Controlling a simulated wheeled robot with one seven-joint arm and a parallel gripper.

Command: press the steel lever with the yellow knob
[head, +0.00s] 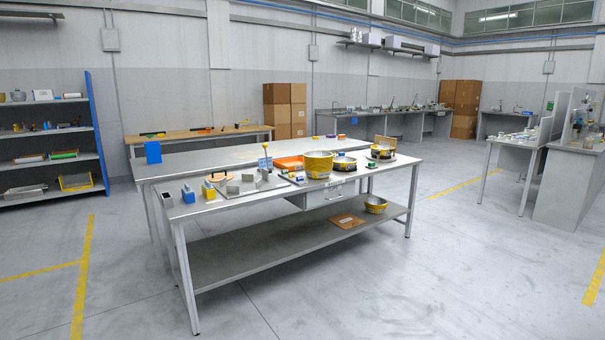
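The steel lever (266,157) stands on the long metal workbench (215,205) in the middle of the room, a little left of the bench's centre. It appears roughly upright, with a small yellow knob (265,146) at its top. Its base is among small grey metal blocks (233,189) on a flat plate, and the details there are too small to tell. My gripper is not in view.
A lower shelf (270,250) spans the legs. The floor (400,290) in front is clear.

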